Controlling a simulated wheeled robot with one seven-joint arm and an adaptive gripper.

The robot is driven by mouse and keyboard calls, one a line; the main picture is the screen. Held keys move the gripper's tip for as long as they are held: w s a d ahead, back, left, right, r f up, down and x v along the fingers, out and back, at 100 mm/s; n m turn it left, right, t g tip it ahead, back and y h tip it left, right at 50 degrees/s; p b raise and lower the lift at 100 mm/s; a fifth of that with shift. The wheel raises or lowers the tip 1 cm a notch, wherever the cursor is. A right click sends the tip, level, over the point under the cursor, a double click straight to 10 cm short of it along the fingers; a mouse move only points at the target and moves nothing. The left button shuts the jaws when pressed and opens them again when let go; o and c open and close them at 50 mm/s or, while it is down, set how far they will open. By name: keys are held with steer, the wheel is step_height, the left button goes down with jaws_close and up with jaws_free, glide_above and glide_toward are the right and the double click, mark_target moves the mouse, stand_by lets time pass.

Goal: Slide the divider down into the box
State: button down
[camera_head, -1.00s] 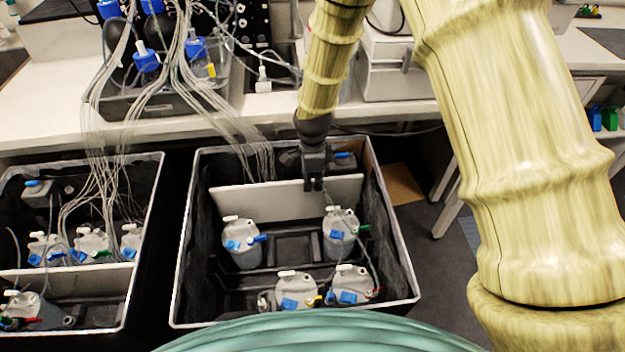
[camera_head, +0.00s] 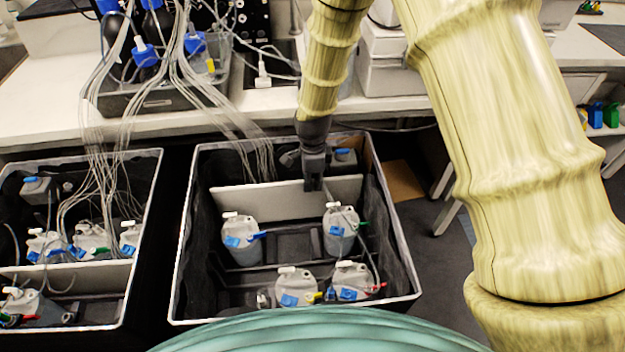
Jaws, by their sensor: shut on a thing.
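The divider (camera_head: 265,200) is a flat white panel standing across the back part of the right-hand box (camera_head: 402,240). My gripper (camera_head: 313,186) points down from above and is shut on the divider's top edge, right of its middle. The box is black inside with a pale rim.
Several white-capped bottles, such as one at the left (camera_head: 240,238), stand in the box in front of the divider. A second box (camera_head: 150,220) with bottles and tubing stands to the left. A bench (camera_head: 60,120) with a tubing tray runs behind.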

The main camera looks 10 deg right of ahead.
steer(key=shift+f+b, duration=0.65)
steer(key=shift+f, duration=1.1)
steer(key=shift+s+f, duration=0.15)
steer(key=shift+f, duration=0.4)
steer(key=c, duration=1.4)
jaws_free()
steer(key=shift+f, duration=0.1)
step_height(320, 180, up, 12)
step_height(320, 180, up, 9)
steer(key=p, duration=0.7)
glide_above(313, 192)
steer(key=shift+w, duration=0.3)
